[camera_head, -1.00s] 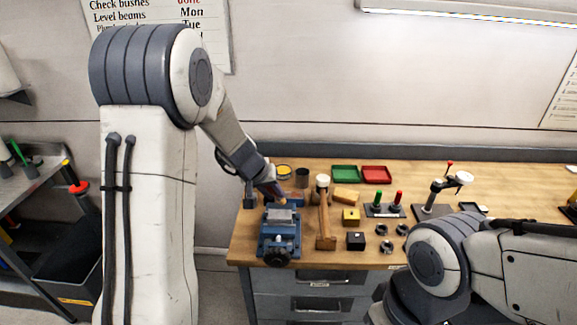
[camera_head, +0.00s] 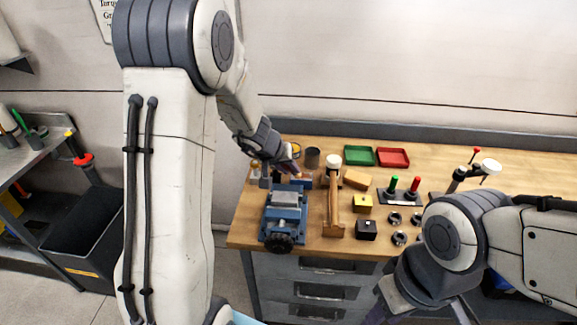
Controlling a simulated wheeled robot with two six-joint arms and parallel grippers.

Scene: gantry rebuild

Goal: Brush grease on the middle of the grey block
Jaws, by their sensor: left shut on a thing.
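The grey block (camera_head: 286,198) sits on top of the blue vise (camera_head: 284,222) near the left front of the bench. My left gripper (camera_head: 291,168) is shut on a thin thing, probably the brush, which is too small and covered to make out. The gripper is just behind the block and apart from it, in front of a yellow-rimmed tin (camera_head: 296,149) that it partly hides. Any grease on the block is too small to tell. My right gripper (camera_head: 424,312) is at the bottom edge, cut off, away from the vise.
A dark cup (camera_head: 312,158), a green tray (camera_head: 359,155) and a red tray (camera_head: 393,157) are behind. A yellow block (camera_head: 362,203) and black block (camera_head: 366,229) lie to the right. Bench room is free at far right.

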